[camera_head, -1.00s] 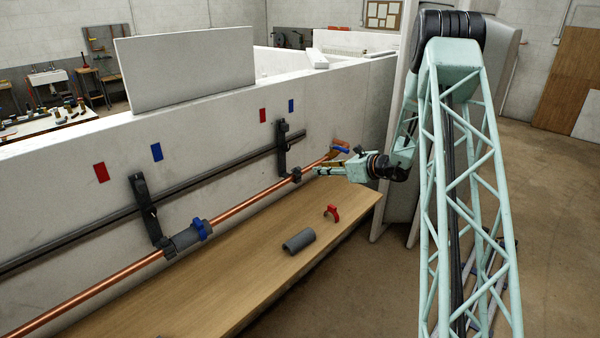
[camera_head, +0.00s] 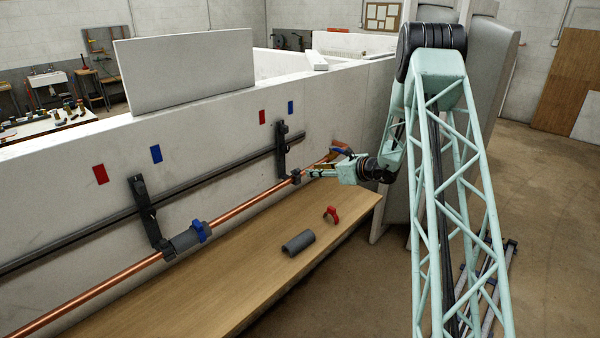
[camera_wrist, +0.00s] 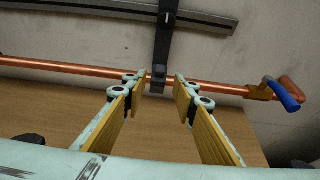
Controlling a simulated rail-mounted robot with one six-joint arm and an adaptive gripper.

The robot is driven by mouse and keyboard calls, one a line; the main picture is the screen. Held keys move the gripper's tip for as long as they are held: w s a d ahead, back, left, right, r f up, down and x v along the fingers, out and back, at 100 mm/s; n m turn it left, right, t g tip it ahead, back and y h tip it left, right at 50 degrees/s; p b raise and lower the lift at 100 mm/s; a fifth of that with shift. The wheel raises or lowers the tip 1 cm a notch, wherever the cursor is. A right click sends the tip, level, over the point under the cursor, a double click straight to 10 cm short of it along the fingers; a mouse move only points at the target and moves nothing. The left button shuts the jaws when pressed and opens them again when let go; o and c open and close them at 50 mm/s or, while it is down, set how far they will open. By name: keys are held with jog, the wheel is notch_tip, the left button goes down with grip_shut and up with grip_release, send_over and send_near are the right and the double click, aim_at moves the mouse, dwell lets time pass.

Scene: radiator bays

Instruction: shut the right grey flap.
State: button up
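The right dark grey bracket (camera_head: 281,150) hangs on the wall, and its small grey flap (camera_head: 296,177) is at its lower end by the copper pipe (camera_head: 240,212). In the wrist view the flap (camera_wrist: 158,76) shows small and dark in front of the pipe, between my fingertips in the picture. I cannot tell how far it stands open. My gripper (camera_head: 308,173) is close to the flap, coming from the right. In the wrist view my gripper (camera_wrist: 158,84) is open, its yellow-padded fingers apart with nothing held. I cannot tell whether a fingertip touches the flap.
A blue-handled valve (camera_wrist: 282,95) sits on the pipe's right end, just right of my gripper. The left bracket (camera_head: 148,212) and a grey sleeve with a blue clip (camera_head: 188,239) are farther left. A loose grey half-shell (camera_head: 298,243) and red clip (camera_head: 331,215) lie on the wooden bench (camera_head: 225,285).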

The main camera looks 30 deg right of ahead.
aim_at(299, 170)
jog(key=x, duration=0.9)
jog(key=shift+w+a, duration=0.15)
jog(key=shift+w, duration=0.15)
jog(key=shift+f, duration=0.1)
jog(key=shift+c, duration=0.4)
jog(key=c, duration=0.5)
